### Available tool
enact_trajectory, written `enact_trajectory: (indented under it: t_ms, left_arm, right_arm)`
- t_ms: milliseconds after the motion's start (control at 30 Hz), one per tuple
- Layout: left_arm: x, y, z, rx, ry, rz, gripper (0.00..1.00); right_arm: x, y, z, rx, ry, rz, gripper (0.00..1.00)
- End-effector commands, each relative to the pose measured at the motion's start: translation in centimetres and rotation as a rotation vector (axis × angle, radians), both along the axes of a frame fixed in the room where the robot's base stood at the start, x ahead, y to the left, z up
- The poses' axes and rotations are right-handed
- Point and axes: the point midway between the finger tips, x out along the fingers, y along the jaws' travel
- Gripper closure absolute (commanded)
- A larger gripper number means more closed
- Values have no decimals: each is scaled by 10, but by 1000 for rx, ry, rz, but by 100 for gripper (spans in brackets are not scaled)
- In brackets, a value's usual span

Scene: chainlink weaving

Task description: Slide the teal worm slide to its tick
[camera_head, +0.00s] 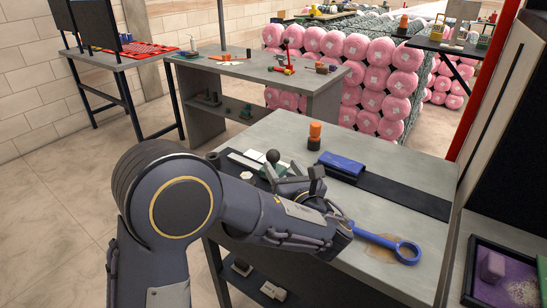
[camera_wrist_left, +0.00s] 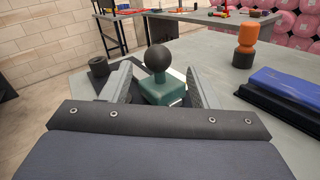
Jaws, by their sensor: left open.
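The teal worm slide (camera_wrist_left: 163,90) is a small teal block with a dark ball knob (camera_wrist_left: 158,58) on top. In the head view its knob (camera_head: 272,156) stands at the near left part of the grey table, and my arm partly hides the block. A pale strip (camera_head: 244,161) lies beside it. My left gripper (camera_wrist_left: 158,76) is open, with one finger on each side of the block. I cannot tell whether the fingers touch it. The tick cannot be made out. My right gripper is not in view.
An orange and black cylinder (camera_head: 315,136) and a blue block (camera_head: 342,166) on a dark strip (camera_head: 400,194) stand on the grey table (camera_head: 390,155). A blue ring-ended tool (camera_head: 405,252) lies at the near right. A dark cylinder (camera_wrist_left: 98,70) stands left of the slide.

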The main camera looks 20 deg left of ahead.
Motion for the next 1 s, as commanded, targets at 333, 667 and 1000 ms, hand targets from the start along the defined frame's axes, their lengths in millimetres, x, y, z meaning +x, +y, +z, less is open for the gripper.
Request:
enact_trajectory:
  t_ms: [333,667,1000]
  left_arm:
    - [42,33,0,-3,3,6,46]
    - [50,39,-1,-4,2,3,46]
    - [50,39,-1,-5,2,3,81]
  right_arm:
    - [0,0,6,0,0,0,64]
    - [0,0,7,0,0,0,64]
    - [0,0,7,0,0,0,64]
